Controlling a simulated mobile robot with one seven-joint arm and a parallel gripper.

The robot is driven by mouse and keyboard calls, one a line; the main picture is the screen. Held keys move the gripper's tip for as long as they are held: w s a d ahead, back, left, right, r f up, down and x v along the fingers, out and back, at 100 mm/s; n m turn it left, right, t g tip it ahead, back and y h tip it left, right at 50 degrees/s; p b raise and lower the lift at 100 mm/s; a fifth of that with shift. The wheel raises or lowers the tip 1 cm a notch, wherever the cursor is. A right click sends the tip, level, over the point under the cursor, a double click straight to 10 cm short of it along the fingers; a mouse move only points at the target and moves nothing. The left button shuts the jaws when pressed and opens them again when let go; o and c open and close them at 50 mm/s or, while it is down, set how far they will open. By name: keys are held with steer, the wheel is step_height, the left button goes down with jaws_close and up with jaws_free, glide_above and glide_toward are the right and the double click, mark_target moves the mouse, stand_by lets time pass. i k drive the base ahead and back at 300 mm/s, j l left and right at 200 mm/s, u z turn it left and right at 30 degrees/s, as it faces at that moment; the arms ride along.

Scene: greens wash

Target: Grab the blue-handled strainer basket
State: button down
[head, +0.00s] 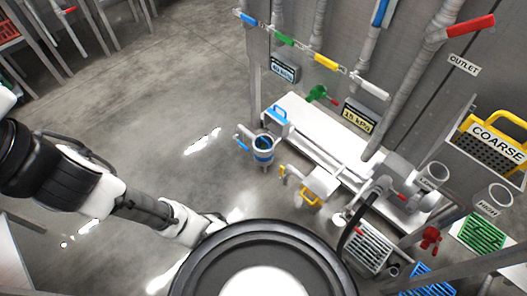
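A grey cylinder with a blue band (263,157) stands upright near the left end of the white bench, with a blue lever at its upper left. A small piece with a blue handle (277,116) is right above it in the picture, at the bench end. I cannot tell for sure which of these is the strainer basket; no mesh shows on either. My arm reaches in from the left, and my gripper (214,221) is low in the picture, well short of both. Its fingers are too small and partly hidden by my round body top to tell their state.
A yellow-handled basket marked COARSE (490,143) sits on a rack at right. A white bench (315,135) runs below pipes with coloured valve handles. A yellow-handled fitting (309,195), a grey crate (369,249) and green crate (481,234) stand nearby.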

mark_target(262, 144)
steer(key=z, duration=0.25)
steer(key=i+j+z, duration=0.15)
steer(key=j+z, duration=0.25)
steer(key=i+j+z, duration=0.1)
steer(key=j+z, duration=0.2)
steer(key=z, duration=0.15)
steer(key=i+j+z, duration=0.1)
steer(key=j+z, duration=0.2)
steer(key=j, duration=0.75)
steer(key=j+z, duration=0.1)
steer(key=j, duration=1.85)
steer(key=i+l, duration=0.3)
steer(key=i, duration=0.2)
